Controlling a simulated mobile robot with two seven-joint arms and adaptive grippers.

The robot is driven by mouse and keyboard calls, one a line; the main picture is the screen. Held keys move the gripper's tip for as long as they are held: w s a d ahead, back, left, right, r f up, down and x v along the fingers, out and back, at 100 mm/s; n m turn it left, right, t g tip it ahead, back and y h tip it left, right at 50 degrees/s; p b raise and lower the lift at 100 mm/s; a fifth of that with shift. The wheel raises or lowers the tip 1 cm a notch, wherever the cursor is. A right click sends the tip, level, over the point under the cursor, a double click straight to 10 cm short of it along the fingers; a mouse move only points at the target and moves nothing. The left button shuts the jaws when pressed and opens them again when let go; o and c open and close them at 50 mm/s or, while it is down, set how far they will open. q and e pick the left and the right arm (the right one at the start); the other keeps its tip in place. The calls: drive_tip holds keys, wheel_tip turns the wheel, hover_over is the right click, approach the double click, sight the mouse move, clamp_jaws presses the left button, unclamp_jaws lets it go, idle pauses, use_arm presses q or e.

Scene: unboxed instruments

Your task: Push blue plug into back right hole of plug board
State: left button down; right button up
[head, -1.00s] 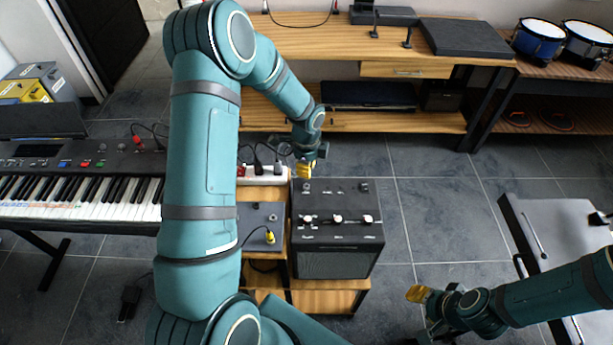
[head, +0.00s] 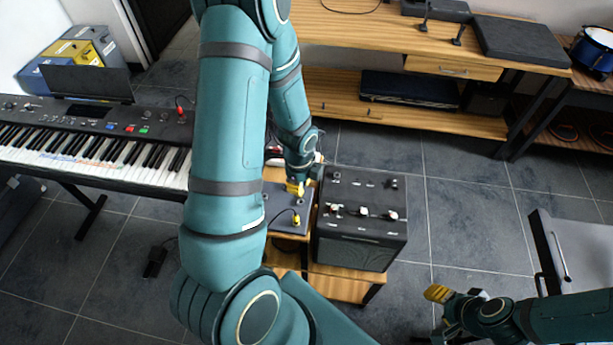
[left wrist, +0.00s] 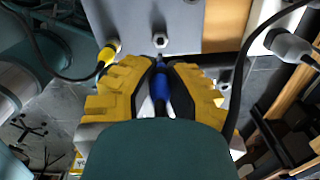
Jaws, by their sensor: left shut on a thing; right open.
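The blue plug (left wrist: 162,92) is held between the yellow fingers of my left gripper (left wrist: 160,70). Its tip points at a hex-nut socket (left wrist: 161,42) on the grey plug board (left wrist: 205,30) and looks just apart from it. In the head view my left gripper (head: 297,188) is at the back right of the plug board (head: 276,200), and the blue plug is hidden there. A yellow plug (head: 296,219) with a black cable sits in the board's front right; it also shows in the left wrist view (left wrist: 106,54). My right gripper (head: 440,297) is open and empty at lower right.
A black amplifier (head: 360,220) with knobs stands close to the right of the plug board, on a wooden stand (head: 335,288). A keyboard (head: 95,140) is at left. A white power strip with a grey plug (left wrist: 290,45) and a black cable (left wrist: 245,70) are near the gripper.

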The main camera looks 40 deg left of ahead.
sight(301, 203)
use_arm(q)
drive_tip(key=shift+f+b, duration=1)
drive_tip(key=shift+f, duration=0.4)
drive_tip(key=shift+f+b, duration=0.8)
drive_tip(key=shift+f, duration=0.3)
drive_tip(key=shift+f+b, duration=1.05)
drive_tip(key=shift+b, duration=0.05)
idle(0.6)
drive_tip(key=c, duration=1)
unclamp_jaws()
drive_tip(key=shift+r, duration=0.1)
